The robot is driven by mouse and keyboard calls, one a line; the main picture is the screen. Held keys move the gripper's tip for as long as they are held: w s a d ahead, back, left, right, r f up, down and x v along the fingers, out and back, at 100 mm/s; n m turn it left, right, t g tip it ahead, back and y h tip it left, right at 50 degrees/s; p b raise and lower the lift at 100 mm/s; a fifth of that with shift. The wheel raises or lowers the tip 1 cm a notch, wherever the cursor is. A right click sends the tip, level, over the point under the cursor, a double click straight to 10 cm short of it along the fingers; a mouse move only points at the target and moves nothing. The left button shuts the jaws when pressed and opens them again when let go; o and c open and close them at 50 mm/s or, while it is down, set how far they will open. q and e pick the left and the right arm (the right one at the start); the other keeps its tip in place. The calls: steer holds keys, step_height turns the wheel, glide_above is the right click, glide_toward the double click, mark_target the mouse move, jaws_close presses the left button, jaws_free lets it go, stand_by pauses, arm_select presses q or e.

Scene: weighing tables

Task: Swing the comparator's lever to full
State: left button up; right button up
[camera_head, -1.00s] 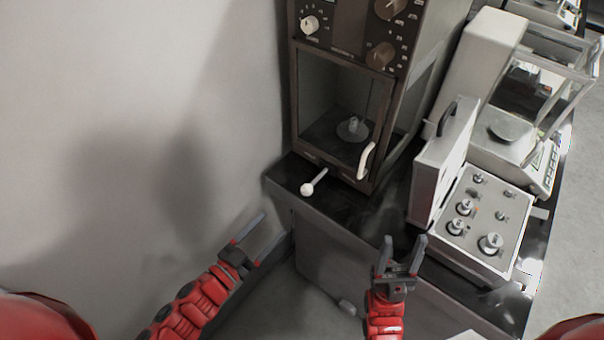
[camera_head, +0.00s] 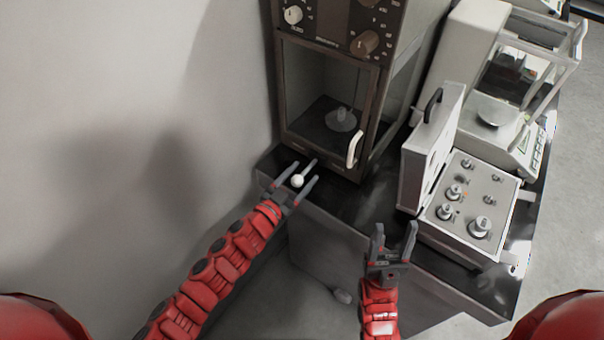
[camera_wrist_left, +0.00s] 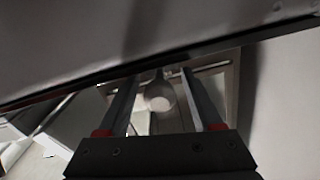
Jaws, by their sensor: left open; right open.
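The comparator (camera_head: 322,50) is a tall brown cabinet with a glazed chamber, standing at the back of the dark table. Its lever (camera_head: 298,181) is a short rod with a white ball end, sticking out at the cabinet's front left foot. The ball also shows in the left wrist view (camera_wrist_left: 160,97). My left gripper (camera_head: 301,174) is open, with its fingers on either side of the ball; I cannot tell whether they touch it. My right gripper (camera_head: 394,232) is open and empty in front of the table's edge.
A white-handled door (camera_head: 354,150) fronts the chamber. A box of weights (camera_head: 462,209) with its lid raised lies to the right, and a white balance (camera_head: 497,113) stands behind it. A plain wall (camera_head: 130,90) closes off the left side. The table's front edge is near both grippers.

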arm_select(q)
steer(key=shift+w+d, duration=0.15)
steer(key=shift+c, duration=0.2)
jaws_close()
stand_by(1.2)
